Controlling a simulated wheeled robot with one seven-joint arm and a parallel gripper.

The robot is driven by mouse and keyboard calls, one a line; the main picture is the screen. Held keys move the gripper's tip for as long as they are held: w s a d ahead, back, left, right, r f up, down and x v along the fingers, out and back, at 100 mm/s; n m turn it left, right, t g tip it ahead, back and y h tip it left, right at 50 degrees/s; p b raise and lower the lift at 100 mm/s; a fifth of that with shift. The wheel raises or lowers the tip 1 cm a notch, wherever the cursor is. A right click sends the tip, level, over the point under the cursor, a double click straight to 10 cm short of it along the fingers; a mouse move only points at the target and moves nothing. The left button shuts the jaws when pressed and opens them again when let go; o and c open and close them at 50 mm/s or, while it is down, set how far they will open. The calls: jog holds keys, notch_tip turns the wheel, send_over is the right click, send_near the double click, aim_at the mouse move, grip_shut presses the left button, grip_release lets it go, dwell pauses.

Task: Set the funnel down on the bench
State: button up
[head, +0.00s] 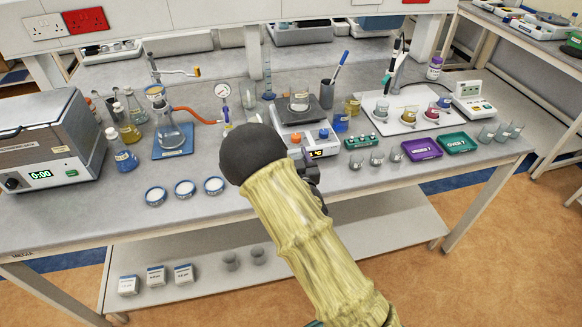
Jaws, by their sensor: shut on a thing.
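My arm (312,235), in a pale yellow sleeve, reaches up over the bench from the lower right and ends in a dark rounded joint. Dark parts show along the right edge of the sleeve, but I cannot tell whether they belong to my gripper. My gripper's fingertips, and anything between them, are hidden behind the arm. A small funnel-like cup (155,92) shows above the conical flask (171,138) at the left back; I cannot tell whether it is the task's funnel. No other funnel is visible. The bench (100,215) has a grey top.
Three round dishes (185,188) lie left of my arm. A grey machine (50,145) stands at the far left. Purple (422,149) and green (458,143) trays and small beakers lie at the right. The front left bench top is bare.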

jog(key=shift+f, duration=0.1)
jog(key=shift+f+p, duration=0.3)
jog(key=shift+f, duration=1.75)
jog(key=shift+f, duration=0.1)
jog(key=shift+f, duration=0.15)
jog(key=o, duration=1)
jog(key=shift+c, duration=0.2)
